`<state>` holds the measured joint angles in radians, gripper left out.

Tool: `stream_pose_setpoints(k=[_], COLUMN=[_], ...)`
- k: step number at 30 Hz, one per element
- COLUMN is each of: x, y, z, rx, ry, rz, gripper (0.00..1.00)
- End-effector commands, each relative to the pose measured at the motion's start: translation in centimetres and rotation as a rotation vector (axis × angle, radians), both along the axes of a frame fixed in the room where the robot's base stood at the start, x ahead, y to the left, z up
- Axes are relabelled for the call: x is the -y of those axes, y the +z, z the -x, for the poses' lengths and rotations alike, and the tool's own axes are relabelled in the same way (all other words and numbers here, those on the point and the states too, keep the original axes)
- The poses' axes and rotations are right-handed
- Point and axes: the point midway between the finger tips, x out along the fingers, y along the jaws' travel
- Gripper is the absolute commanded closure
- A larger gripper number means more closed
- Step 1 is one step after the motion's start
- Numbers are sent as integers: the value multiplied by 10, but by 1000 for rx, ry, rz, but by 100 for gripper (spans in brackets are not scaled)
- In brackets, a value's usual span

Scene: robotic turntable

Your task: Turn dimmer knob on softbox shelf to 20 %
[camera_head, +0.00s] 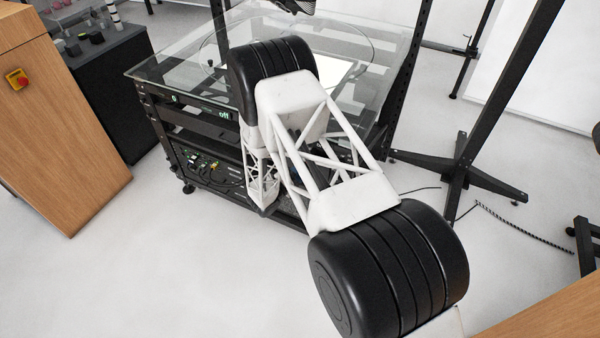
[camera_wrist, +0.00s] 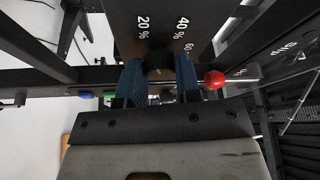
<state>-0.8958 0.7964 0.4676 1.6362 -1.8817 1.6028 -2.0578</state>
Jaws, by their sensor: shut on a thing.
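The dimmer knob (camera_wrist: 158,62) is a dark round knob in the upper middle of the wrist view, on a dark panel (camera_wrist: 190,12) with white "20 %", "40 %" and "60 %" marks. The marks sit around its far side. My gripper (camera_wrist: 159,75) has blue fingers, one on each side of the knob, and is shut on it. The fingers hide much of the knob, so I cannot tell its exact setting. In the head view my own arm hides the gripper and the knob.
A red ball-ended lever (camera_wrist: 214,79) sits close right of the right finger. Dark frame bars surround the panel. In the head view, a glass-topped rack (camera_head: 150,72) stands ahead, with a green "off" display (camera_head: 223,114). A wooden cabinet (camera_head: 60,130) stands left.

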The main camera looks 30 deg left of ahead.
Motion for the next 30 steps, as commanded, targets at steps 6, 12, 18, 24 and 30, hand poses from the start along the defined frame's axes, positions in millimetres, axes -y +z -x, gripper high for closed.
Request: stream_pose_setpoints(k=[6,12,18,24,30], x=[0,0,0,0,0], y=[-1,-2,-2,-1,-1], z=[0,0,0,0,0], rx=[0,0,-1,0,0], ry=[1,1,2,1,1], rz=[153,233,262,263,263], gripper=[93,93,93,93,58])
